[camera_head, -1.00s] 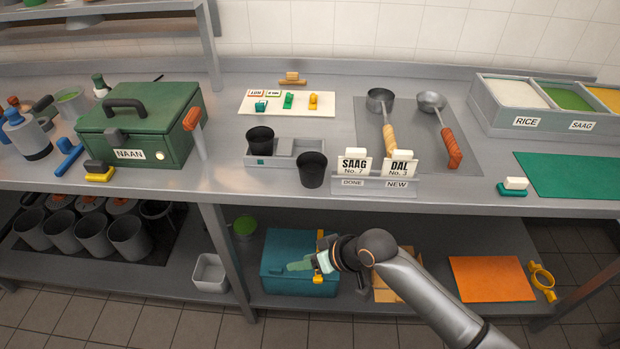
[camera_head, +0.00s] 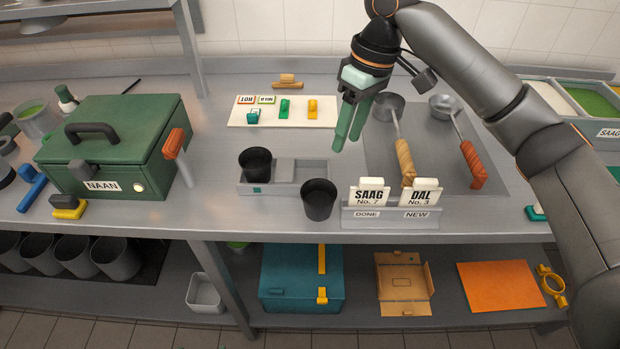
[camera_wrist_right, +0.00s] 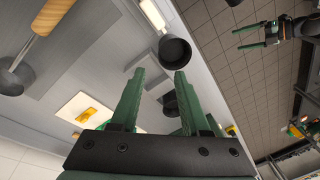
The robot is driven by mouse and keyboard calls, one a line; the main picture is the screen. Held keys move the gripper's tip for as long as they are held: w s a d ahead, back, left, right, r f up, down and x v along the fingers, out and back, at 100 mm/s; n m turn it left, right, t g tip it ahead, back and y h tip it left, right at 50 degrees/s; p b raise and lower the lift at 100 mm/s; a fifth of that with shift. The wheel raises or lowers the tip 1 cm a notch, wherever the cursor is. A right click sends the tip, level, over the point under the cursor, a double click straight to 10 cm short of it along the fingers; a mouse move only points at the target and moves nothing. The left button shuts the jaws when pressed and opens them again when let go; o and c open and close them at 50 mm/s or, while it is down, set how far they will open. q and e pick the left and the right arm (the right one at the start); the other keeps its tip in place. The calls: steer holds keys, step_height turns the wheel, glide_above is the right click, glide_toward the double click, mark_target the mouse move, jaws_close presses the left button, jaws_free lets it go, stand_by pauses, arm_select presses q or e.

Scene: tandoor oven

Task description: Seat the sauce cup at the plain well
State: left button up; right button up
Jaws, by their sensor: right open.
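One black cup (camera_head: 318,200) stands upright on the counter, just right of the grey two-well holder (camera_head: 285,188). A second black cup (camera_head: 256,163) sits in the holder's left well, above a green mark. The holder's right well (camera_head: 285,170) is plain and empty. My right gripper (camera_head: 347,144) is open and empty, pointing down above the counter behind the loose cup. In the right wrist view the loose cup (camera_wrist_right: 175,51) shows beyond the fingertips, and the other cup (camera_wrist_right: 172,103) shows between the fingers. My left gripper (camera_wrist_right: 237,38) is at that view's upper right, fingers apart and empty.
The SAAG and DAL cards (camera_head: 397,193) stand right of the loose cup. Two ladles (camera_head: 404,160) lie on a grey mat at right. A white board (camera_head: 283,112) with small clips lies behind the holder. A green NAAN box (camera_head: 115,150) stands at left.

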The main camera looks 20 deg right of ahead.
glide_toward(318, 202)
steer(key=w+d, duration=0.1)
steer(key=d, duration=0.2)
steer(key=shift+w+a+f, duration=0.15)
steer(key=shift+a+f, duration=0.1)
steer(key=shift+f, duration=0.75)
steer(key=shift+w+a+f, duration=0.2)
steer(key=shift+a+f, duration=0.05)
steer(key=shift+f, duration=0.75)
steer(key=shift+w+a+f, duration=0.15)
steer(key=shift+a+f, duration=0.05)
steer(key=shift+f, duration=0.8)
jaws_close()
